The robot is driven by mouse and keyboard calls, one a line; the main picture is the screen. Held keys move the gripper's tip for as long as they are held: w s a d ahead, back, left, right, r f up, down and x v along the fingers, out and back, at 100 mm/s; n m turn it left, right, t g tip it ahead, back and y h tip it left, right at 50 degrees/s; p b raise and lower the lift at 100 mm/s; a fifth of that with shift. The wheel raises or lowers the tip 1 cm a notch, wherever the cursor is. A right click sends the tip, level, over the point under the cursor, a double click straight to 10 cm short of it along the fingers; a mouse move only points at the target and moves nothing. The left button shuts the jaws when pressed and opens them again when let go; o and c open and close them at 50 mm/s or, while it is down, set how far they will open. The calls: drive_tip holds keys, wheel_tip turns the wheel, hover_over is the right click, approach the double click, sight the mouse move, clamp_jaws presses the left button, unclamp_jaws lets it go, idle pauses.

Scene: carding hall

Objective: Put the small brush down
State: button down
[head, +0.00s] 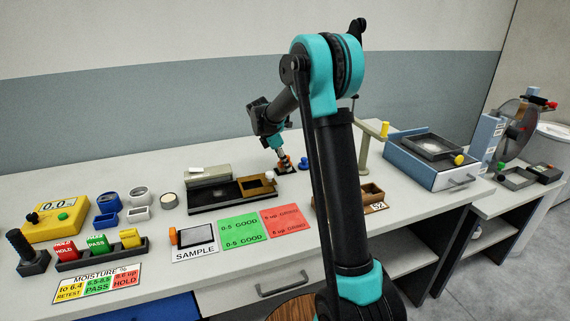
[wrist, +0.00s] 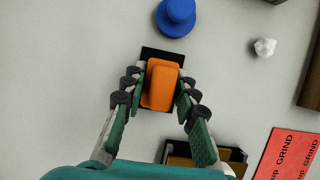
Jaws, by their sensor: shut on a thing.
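The small brush (wrist: 162,85) shows as an orange block in the wrist view, with a black rectangle (wrist: 148,53) beneath it. I cannot tell whether the black is its bristle side or a dark patch on the bench. My gripper (wrist: 160,88) is shut on the orange block, one finger on each long side. In the head view my gripper (head: 281,163) is low over the bench behind the black tray, with a bit of orange at its tips. The brush's underside is hidden, so contact with the bench cannot be told.
A blue knob-shaped piece (wrist: 177,16) stands close by, with a white tuft (wrist: 265,47) beyond it. The black tray (head: 220,197) lies left of my gripper. Red (head: 282,222) and green (head: 243,230) cards lie in front. A wooden S2 box (head: 372,196) is to the right.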

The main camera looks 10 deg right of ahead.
drive_tip(key=c, duration=1.2)
unclamp_jaws()
drive_tip(key=shift+f, duration=0.1)
drive_tip(key=v, duration=1.2)
drive_tip(key=shift+d, duration=0.1)
